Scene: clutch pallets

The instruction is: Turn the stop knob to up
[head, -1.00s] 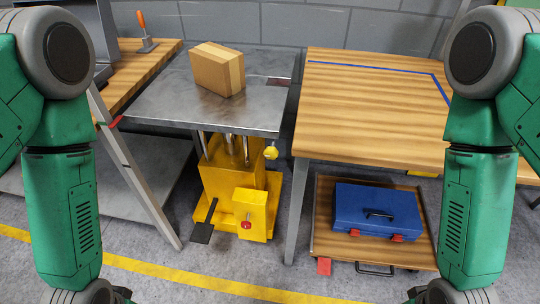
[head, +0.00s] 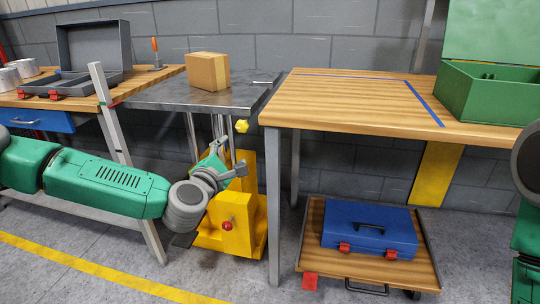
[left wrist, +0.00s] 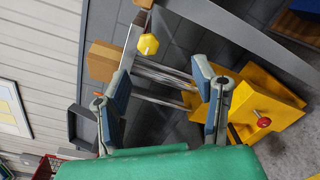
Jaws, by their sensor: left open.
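A red knob (head: 227,225) sits on the front of the yellow base (head: 245,240) of a lift table; it also shows in the left wrist view (left wrist: 263,122). A yellow knob (head: 241,126) is under the right edge of the metal tabletop (head: 190,97); in the left wrist view this yellow knob (left wrist: 148,44) lies beyond the gap between the fingers. Which is the stop knob I cannot tell. My left gripper (head: 229,161) is open and empty, in front of the lift posts, below the yellow knob and above the red one. My right gripper is out of view.
A cardboard box (head: 208,71) stands on the metal tabletop. A wooden table (head: 350,105) is close on the right, its leg (head: 273,205) beside the yellow base. A blue toolbox (head: 370,230) rests on a low wooden platform (head: 312,235). A slanted grey post (head: 110,115) stands left.

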